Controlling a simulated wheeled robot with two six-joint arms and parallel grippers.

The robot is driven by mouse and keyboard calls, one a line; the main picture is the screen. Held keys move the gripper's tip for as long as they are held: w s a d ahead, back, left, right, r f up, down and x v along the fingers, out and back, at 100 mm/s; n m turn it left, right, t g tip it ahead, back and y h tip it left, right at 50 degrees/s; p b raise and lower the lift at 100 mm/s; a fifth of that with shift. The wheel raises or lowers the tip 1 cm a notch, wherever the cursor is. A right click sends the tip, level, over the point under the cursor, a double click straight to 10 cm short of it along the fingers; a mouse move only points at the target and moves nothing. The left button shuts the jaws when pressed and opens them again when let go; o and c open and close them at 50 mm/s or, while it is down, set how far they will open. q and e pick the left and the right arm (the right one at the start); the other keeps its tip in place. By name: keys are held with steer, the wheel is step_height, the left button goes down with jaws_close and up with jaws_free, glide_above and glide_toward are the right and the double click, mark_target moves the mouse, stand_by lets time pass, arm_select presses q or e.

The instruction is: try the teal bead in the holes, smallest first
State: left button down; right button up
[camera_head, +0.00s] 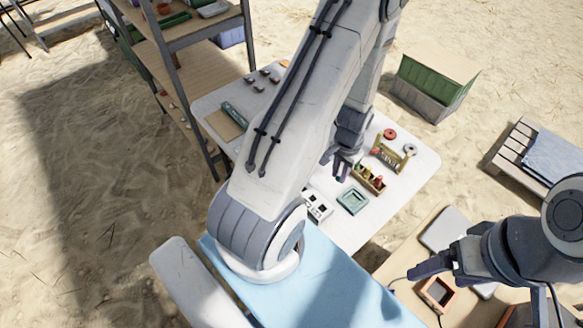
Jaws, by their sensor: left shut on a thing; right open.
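My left gripper (342,168) points down over the white table (420,180), just above and behind a green square tray (353,201). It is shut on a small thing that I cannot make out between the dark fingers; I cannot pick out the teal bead. A white block with dark holes (317,206) lies at the table's near edge, left of the tray. My own arm hides part of the table.
A wooden box (369,179) with red pieces and a yellowish rack (391,153) stand right of my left gripper. Several small pieces lie at the table's far left. A shelf (173,60) stands left.

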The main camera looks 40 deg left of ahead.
arm_select(q)
steer(key=shift+m, duration=0.3)
steer(key=shift+s+a+f+b, duration=0.4)
steer(key=shift+s+a+f, duration=0.55)
steer(key=shift+a+f, duration=0.3)
steer(key=shift+s+a+f+b, duration=0.45)
steer(key=shift+s+a+f, duration=0.55)
steer(key=shift+a, duration=0.4)
steer(key=shift+s+a+f+b, duration=0.4)
steer(key=shift+s+a+f, duration=0.55)
steer(key=shift+a+f, duration=0.3)
steer(key=shift+f, duration=0.1)
steer(key=shift+c, duration=1.5)
jaws_free()
